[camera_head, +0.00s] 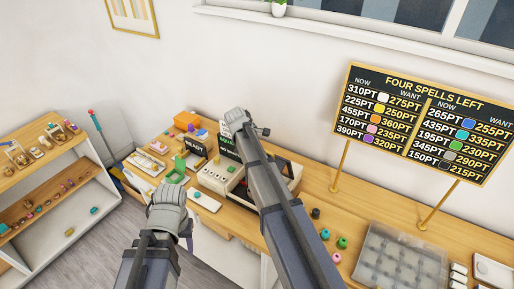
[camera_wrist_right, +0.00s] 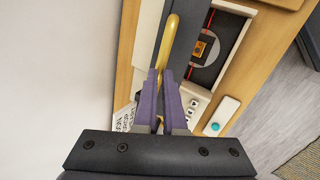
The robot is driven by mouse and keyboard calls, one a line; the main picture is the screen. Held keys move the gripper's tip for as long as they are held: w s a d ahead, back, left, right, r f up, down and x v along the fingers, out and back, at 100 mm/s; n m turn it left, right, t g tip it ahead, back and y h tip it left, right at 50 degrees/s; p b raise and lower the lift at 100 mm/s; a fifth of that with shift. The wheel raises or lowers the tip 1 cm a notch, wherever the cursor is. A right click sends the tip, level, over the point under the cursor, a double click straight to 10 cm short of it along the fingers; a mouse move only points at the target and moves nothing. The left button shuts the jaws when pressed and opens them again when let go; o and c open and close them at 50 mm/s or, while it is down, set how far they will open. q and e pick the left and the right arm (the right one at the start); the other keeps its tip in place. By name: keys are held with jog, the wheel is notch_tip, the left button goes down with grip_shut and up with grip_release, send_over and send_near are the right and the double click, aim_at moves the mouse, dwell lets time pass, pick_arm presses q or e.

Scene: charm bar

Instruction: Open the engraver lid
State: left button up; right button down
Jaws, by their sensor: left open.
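The engraver (camera_head: 212,178) is a pale box on the counter, partly hidden behind my right arm. The right wrist view shows its dark red-edged bay (camera_wrist_right: 209,72) with a grey disc and a small orange piece (camera_wrist_right: 201,49) in it. A dark grey panel, apparently the lid (camera_wrist_right: 183,45), runs alongside with a gold handle (camera_wrist_right: 171,32). My right gripper (camera_wrist_right: 160,78) has its purple fingers closed around the handle; its fingertips are hidden in the head view. How far the lid is raised is unclear. My left gripper (camera_head: 168,193) is open, in front of the counter and left of the engraver.
A green item (camera_head: 177,168) and a white tray (camera_head: 145,162) are left of the engraver. Colored spools (camera_head: 341,243) and a clear lidded case (camera_head: 393,258) are on the right, below a price board (camera_head: 414,122). A shelf (camera_head: 45,195) stands at far left.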

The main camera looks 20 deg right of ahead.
jog(key=s+a+r+n+t+h+b, duration=0.2)
jog(key=s+a+n+t+h+b, duration=0.4)
jog(key=s+a+n, duration=0.7)
jog(key=w+d+f+n+g+b, duration=0.1)
jog(key=w+d+f+n+b, duration=0.2)
jog(key=w+d, duration=0.9)
jog(key=shift+d+f+b, duration=0.3)
jog(key=shift+d+b, duration=0.1)
jog(key=shift+b, duration=0.55)
